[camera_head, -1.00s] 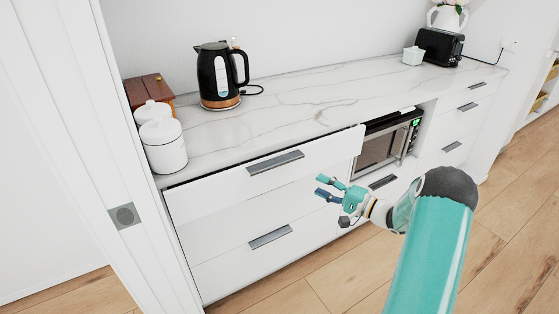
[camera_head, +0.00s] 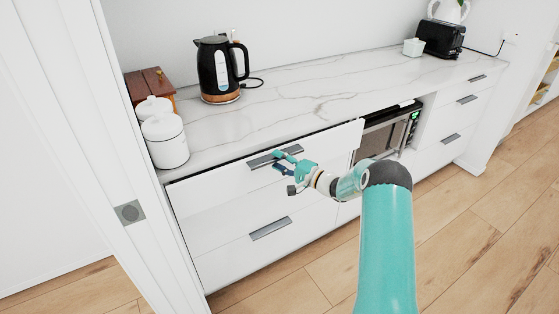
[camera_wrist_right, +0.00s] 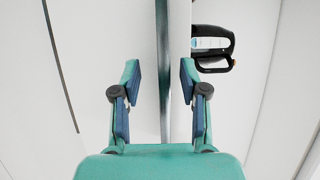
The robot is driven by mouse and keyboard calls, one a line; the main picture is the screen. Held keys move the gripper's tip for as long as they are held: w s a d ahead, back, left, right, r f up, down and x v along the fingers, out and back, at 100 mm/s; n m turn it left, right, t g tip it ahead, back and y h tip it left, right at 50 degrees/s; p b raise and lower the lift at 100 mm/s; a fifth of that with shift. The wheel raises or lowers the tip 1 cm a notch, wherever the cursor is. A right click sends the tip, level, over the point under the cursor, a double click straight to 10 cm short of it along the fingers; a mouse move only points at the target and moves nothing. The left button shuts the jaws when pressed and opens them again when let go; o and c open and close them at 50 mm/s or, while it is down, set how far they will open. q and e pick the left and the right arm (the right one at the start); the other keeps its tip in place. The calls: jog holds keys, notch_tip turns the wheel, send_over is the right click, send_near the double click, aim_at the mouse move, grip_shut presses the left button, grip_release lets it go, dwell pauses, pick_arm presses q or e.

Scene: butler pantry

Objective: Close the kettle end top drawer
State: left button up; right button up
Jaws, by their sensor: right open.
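The top drawer (camera_head: 215,190) under the kettle stands partly open, its white front sticking out past the counter edge. Its grey bar handle (camera_head: 265,160) also shows as an upright strip in the right wrist view (camera_wrist_right: 163,50). My right gripper (camera_head: 277,163) is open at the handle's right part. In the wrist view the two fingers (camera_wrist_right: 158,82) lie on either side of the handle strip, with gaps beside it. Whether they touch the drawer front cannot be told. The black kettle (camera_head: 215,80) stands on the counter above. My left gripper is out of view.
White canisters (camera_head: 165,145) and a wooden box (camera_head: 150,83) stand at the counter's left end. A microwave (camera_head: 385,135) sits right of the drawers, and a toaster (camera_head: 440,38) stands far right. The lower drawer (camera_head: 235,245) looks shut. A white door frame (camera_head: 110,150) rises at left.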

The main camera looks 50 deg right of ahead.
jog(key=shift+w, duration=0.1)
grip_shut()
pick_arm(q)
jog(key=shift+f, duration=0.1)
pick_arm(e)
jog(key=shift+f, duration=0.1)
